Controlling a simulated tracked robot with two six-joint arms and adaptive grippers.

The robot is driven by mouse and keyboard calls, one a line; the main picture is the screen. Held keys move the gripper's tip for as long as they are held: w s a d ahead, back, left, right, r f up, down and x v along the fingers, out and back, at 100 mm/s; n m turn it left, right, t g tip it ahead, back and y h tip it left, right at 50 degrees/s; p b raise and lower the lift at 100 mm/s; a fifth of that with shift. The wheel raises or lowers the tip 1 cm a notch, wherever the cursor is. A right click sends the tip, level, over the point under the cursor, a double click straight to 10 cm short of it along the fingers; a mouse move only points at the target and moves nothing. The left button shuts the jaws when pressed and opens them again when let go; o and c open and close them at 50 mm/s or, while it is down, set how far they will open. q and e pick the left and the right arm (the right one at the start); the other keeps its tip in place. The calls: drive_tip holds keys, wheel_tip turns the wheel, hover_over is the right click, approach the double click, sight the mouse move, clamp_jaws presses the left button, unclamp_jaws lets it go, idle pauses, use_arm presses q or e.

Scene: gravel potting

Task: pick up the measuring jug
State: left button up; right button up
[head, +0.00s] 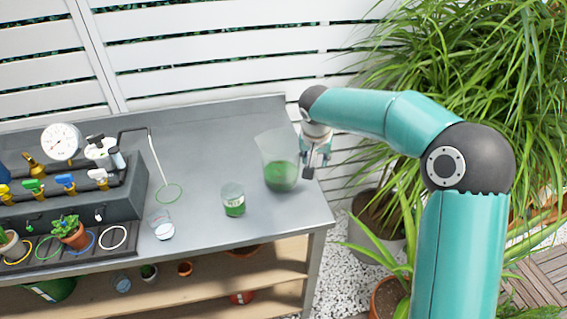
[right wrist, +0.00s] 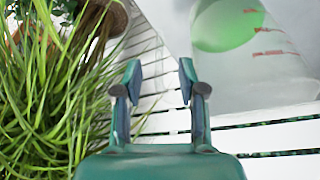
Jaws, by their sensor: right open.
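The measuring jug (head: 279,150) is clear and tapered, with green contents in its lower part. It stands upright on the grey bench near its right end. In the right wrist view the jug (right wrist: 272,66) shows at the upper right, with red marks on its wall. My right gripper (head: 316,168) is just right of the jug in the head view. Its jaws are open; in the right wrist view the gap between the fingertips (right wrist: 160,76) is empty, and the jug lies to the right of them. My left gripper is not in view.
A smaller clear cup with green contents (head: 233,200) stands left of the jug. Another clear cup (head: 162,224) is farther left. A dark unit with taps and a gauge (head: 61,142) fills the bench's left side. A slatted white fence stands behind; leafy plants (head: 480,60) crowd the right.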

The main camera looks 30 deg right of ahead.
sight(315, 163)
drive_tip(key=x, duration=0.5)
drive_tip(key=shift+f, duration=0.15)
clamp_jaws()
